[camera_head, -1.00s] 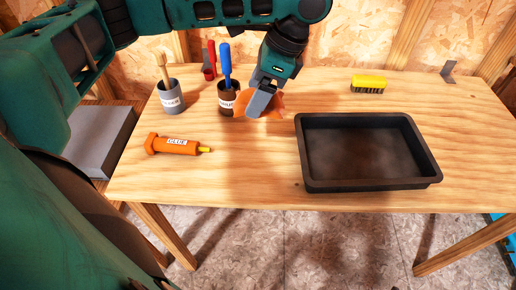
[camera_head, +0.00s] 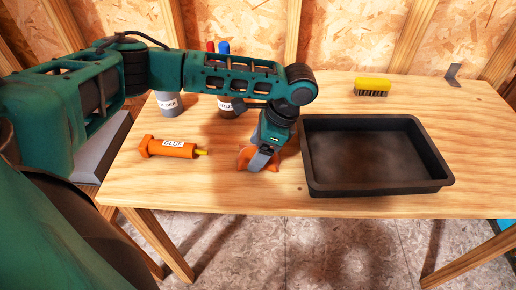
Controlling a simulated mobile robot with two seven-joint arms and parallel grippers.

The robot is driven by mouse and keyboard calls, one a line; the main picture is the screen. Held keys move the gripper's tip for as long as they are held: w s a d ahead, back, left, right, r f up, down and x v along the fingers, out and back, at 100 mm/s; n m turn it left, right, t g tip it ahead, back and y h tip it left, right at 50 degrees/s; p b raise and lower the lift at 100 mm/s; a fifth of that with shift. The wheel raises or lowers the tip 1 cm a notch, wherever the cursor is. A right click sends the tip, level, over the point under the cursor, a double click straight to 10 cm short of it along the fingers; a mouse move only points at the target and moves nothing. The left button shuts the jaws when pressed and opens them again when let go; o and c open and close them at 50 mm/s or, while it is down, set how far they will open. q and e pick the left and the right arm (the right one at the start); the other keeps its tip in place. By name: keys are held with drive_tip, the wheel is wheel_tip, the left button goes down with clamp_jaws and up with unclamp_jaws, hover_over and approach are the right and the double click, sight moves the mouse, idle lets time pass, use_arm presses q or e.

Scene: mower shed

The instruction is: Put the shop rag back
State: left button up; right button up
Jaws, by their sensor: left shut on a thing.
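The orange shop rag (camera_head: 244,158) is bunched at the fingertips of my left gripper (camera_head: 259,160), low over the wooden workbench (camera_head: 225,195), just left of the black tray. I cannot tell whether the rag touches the bench top. My left gripper points down and is shut on the rag, and its fingers hide part of it. My right gripper is not in view.
The empty black tray (camera_head: 309,185) lies right of the rag. An orange glue tube (camera_head: 170,148) lies to the left. A yellow brush (camera_head: 372,84) and a metal bracket (camera_head: 453,74) are at the back.

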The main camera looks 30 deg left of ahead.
use_arm(q)
drive_tip(key=o, duration=0.5)
drive_tip(key=shift+f, duration=0.1)
drive_tip(key=o, duration=0.4)
drive_tip(key=shift+c, duration=0.2)
drive_tip(key=p+v, duration=0.2)
drive_tip(key=v, duration=1)
